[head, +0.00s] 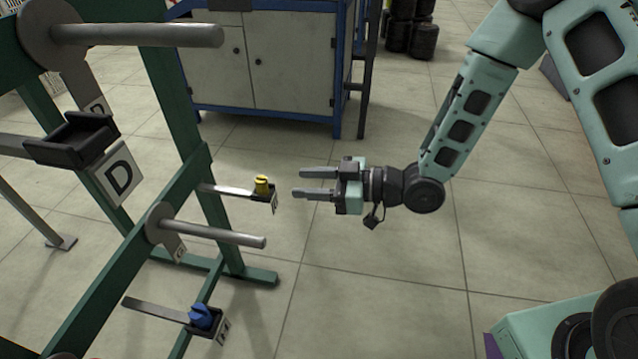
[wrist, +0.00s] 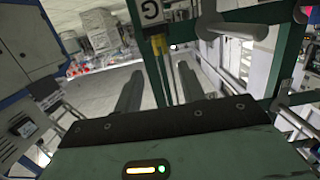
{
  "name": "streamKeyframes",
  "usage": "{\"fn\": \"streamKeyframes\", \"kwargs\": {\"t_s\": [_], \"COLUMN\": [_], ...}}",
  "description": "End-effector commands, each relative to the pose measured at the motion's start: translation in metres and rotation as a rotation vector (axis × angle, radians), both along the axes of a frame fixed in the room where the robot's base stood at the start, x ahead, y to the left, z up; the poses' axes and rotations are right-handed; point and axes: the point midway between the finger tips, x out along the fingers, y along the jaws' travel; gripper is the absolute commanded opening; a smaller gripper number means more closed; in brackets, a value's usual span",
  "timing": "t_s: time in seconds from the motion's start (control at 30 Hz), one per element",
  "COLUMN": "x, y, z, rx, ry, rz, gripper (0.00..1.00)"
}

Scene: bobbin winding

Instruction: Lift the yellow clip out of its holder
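The yellow clip (head: 262,186) sits in a small dark holder (head: 270,198) at the end of a flat metal arm on the green rack. In the wrist view the yellow clip (wrist: 158,44) shows beyond my fingertips, roughly between them, beside a plate marked G. My gripper (head: 299,183) is to the right of the clip in the head view, its two fingers level and pointing left toward it. The fingers are apart with nothing between them, and a gap separates them from the clip. In the wrist view my gripper (wrist: 160,70) also shows both fingers spread.
A blue clip (head: 200,316) sits in a lower holder. A larger holder (head: 70,142) marked D is empty. A bare metal rod (head: 215,234) sticks out below the yellow clip. A blue-framed cabinet (head: 265,60) stands behind. The floor under my gripper is clear.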

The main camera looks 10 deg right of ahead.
Motion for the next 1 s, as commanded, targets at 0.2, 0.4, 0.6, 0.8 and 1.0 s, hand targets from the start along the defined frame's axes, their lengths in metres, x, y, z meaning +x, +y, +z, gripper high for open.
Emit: {"fn": "streamKeyframes", "kwargs": {"t_s": [0.2,0.4,0.6,0.8,1.0], "x": [0.01,0.02,0.026,0.028,0.028], "y": [0.032,0.058,0.074,0.078,0.078], "z": [-0.007,-0.01,-0.013,-0.013,-0.013], "rx": [0.0,-0.001,-0.002,-0.002,-0.002], "ry": [0.0,0.001,0.001,0.002,0.002], "rz": [0.003,0.002,0.001,0.0,0.0], "gripper": [0.4,0.4,0.4,0.4,0.4]}}
